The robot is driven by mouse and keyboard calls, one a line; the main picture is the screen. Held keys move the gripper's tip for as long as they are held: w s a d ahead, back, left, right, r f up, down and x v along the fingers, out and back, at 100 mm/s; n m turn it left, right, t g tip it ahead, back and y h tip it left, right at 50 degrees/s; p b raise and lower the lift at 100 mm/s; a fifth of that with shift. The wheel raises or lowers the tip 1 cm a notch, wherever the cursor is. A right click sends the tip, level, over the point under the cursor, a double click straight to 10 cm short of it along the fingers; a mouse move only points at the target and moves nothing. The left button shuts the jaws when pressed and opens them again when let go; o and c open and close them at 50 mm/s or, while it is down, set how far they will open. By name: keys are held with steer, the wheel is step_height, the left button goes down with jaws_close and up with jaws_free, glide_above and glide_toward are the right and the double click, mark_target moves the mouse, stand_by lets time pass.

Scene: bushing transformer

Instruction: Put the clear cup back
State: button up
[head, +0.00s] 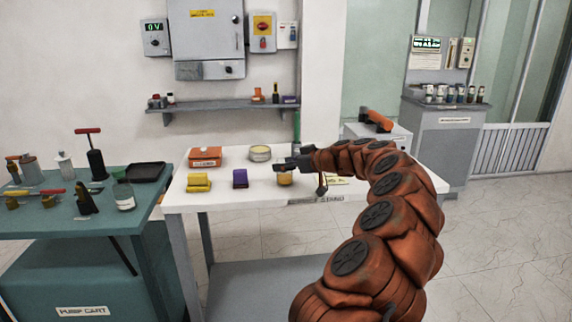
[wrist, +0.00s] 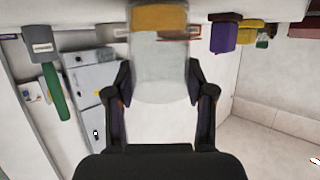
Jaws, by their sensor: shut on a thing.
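My gripper (head: 292,165) is over the right half of the white table (head: 222,200). In the wrist view the picture looks upside down, and the two dark fingers (wrist: 163,90) stand on either side of a clear cup (wrist: 160,65). The cup has an amber layer (wrist: 160,17) at the end near the table. In the head view the amber part (head: 285,180) shows just below my gripper, with the rest of the cup mostly hidden. My gripper is shut on the cup. I cannot tell whether its base touches the table.
A purple block (head: 240,178), a yellow block (head: 198,183), a red box (head: 205,157) and a round tin (head: 260,153) are on the table left of and behind my gripper. A teal cart (head: 60,222) with several tools and bottles stands at left. A wall shelf (head: 215,106) hangs behind.

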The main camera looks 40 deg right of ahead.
steer(key=shift+f+b, duration=0.15)
steer(key=shift+b, duration=0.15)
steer(key=o, duration=1.3)
steer(key=shift+c, duration=0.2)
steer(key=shift+r+p, duration=0.25)
steer(key=shift+p, duration=0.05)
steer(key=b+v, duration=0.1)
steer(key=v, duration=1.1)
steer(key=shift+b, duration=0.3)
steer(key=shift+f, duration=0.1)
